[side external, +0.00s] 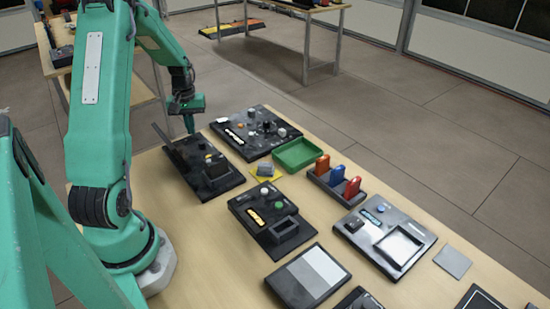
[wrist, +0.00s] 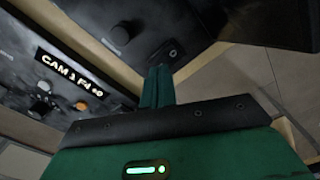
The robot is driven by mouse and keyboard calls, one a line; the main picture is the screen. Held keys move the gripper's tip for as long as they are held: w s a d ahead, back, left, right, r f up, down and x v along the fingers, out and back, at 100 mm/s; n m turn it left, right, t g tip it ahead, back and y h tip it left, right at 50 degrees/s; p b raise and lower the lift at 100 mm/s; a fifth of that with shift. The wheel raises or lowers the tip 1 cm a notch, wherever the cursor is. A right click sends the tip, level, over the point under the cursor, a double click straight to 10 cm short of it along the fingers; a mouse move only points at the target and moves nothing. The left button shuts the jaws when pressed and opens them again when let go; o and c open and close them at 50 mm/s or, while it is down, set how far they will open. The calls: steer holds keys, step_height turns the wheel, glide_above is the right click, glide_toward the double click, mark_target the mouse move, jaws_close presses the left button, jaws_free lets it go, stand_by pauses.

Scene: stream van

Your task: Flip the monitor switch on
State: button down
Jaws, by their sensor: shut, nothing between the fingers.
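My gripper (side external: 189,125) is shut and empty, pointing down over the far left end of a black panel (side external: 222,181) on the table. In the wrist view its closed green fingers (wrist: 157,86) point at the near edge of a dark panel (wrist: 205,22). That panel carries a round black knob (wrist: 122,33) and a small round metallic part (wrist: 173,53) close to the fingertips. I cannot tell which part is the monitor switch, or whether the fingers touch anything.
A green tray (side external: 296,152), a holder (side external: 322,183) with red, blue and orange pieces, and more panels fill the table (side external: 190,235).

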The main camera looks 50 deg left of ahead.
mark_target(193, 137)
steer(key=shift+f, duration=0.75)
stand_by(0.7)
steer(key=shift+r, duration=3.5)
steer(key=shift+r, duration=0.1)
